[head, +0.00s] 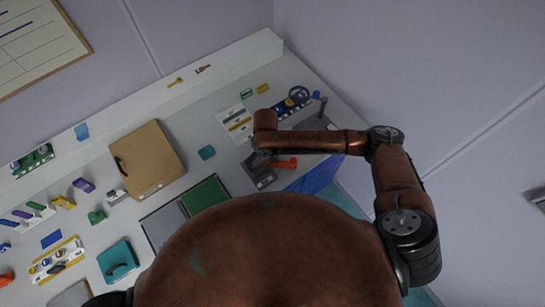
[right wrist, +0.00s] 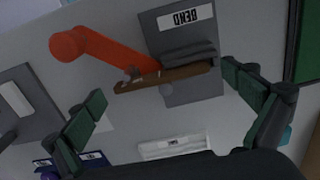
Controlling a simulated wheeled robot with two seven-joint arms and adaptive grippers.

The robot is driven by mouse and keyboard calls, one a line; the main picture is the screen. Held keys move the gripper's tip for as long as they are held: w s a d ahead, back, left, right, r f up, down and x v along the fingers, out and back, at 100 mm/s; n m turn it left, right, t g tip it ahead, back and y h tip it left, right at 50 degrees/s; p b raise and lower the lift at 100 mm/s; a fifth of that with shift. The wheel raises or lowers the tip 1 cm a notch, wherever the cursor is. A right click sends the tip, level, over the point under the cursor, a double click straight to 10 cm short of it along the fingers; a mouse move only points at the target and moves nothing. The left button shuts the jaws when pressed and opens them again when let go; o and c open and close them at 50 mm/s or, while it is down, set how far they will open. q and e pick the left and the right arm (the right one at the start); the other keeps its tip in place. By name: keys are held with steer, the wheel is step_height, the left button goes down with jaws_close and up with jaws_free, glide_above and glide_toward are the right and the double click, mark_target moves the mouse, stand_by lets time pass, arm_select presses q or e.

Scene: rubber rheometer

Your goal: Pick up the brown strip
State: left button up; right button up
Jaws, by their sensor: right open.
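The brown strip (right wrist: 165,77) lies across a grey plate (right wrist: 200,92) labelled BEND in the right wrist view, against a dark grey block (right wrist: 185,59). Its left end sticks out past the plate, beside an orange handle (right wrist: 105,52). My right gripper (right wrist: 163,87) is open, with one green-padded finger to the left of the strip and one to its right, both apart from it. In the head view my right gripper (head: 263,157) is over the bending device (head: 259,178), partly hidden by my arm. I cannot make out the strip there. My left gripper is not in view.
The orange handle (head: 287,163) extends right of the device. A green mat (head: 205,196) and a brown clipboard-like box (head: 148,160) lie to the left. A white card (head: 235,122) and a dark blue rack (head: 291,108) stand behind. A white labelled holder (right wrist: 172,146) is near the strip.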

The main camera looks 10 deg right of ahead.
steer(key=c, duration=0.7)
steer(key=shift+c, duration=0.9)
